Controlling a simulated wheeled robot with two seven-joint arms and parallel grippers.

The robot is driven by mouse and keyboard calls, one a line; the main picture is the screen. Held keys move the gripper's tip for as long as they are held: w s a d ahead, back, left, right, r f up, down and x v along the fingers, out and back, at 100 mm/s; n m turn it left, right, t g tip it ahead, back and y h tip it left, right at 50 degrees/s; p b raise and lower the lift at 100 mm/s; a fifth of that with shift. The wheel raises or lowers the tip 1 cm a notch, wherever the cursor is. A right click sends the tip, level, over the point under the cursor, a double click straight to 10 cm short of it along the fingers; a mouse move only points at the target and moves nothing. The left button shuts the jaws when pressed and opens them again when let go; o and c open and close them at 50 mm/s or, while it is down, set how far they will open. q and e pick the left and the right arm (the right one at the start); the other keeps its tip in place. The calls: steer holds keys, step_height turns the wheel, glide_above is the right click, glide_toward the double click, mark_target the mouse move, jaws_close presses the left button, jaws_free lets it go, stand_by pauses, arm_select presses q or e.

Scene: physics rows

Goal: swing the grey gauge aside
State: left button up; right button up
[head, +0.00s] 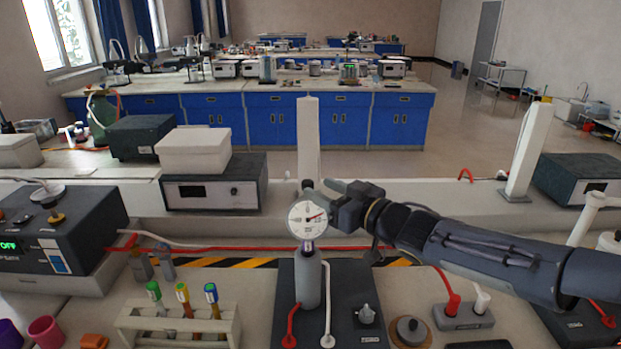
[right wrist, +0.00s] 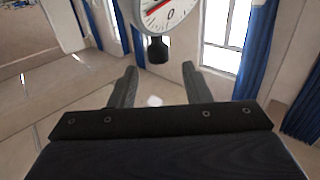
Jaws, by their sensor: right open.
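The grey gauge (head: 308,219) has a round white dial with a red needle. It sits on top of a grey cylinder (head: 308,282) on a dark base plate (head: 352,285). My right gripper (head: 322,194) is at the upper right edge of the dial. In the right wrist view the dial (right wrist: 165,14) is cut by the top edge, with a dark stem below it. There my right gripper (right wrist: 159,72) is open, its fingers apart on either side of the stem in the picture; nothing shows gripped. I cannot tell whether a finger touches the gauge. My left gripper is out of view.
A test tube rack (head: 178,325) stands front left, beside a dark instrument with a green display (head: 45,245). A white post (head: 308,140) rises behind the gauge. Red and white plugs (head: 466,310) stand at the right. A red hose (head: 210,247) runs across behind the base plate.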

mark_target(312, 185)
steer(key=x, duration=0.5)
steer(key=shift+w+a, duration=0.1)
steer(key=shift+w, duration=0.1)
jaws_close()
